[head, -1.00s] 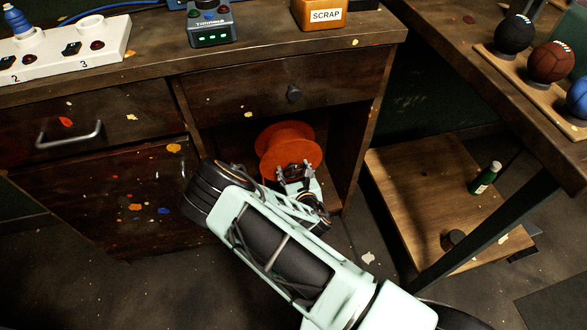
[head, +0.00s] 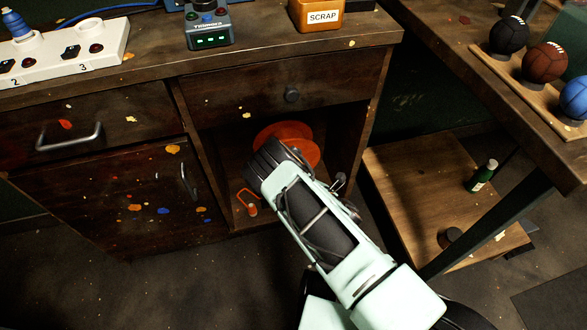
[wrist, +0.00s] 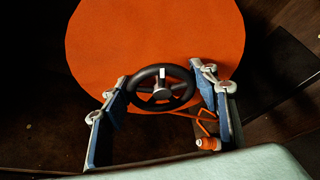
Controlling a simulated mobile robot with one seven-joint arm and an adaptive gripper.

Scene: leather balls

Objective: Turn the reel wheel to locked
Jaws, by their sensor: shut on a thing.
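The orange reel (head: 305,140) stands in the open cubby under the bench. My arm covers much of it in the head view. In the wrist view the reel's round orange face (wrist: 150,35) fills the upper middle. A black spoked wheel (wrist: 177,101) sits in front of that face, with a small white mark at the top of its rim. My gripper (wrist: 160,82) has one finger on each side of the wheel and is shut on its rim. The fingertips are hidden in the head view. No locked marking can be made out.
An orange hook-like piece (head: 249,203) lies on the cubby floor; it also shows beside my right finger in the wrist view (wrist: 208,143). Cubby walls stand close on both sides, with a drawer (head: 250,98) above. A low wooden shelf (head: 405,200) is to the right.

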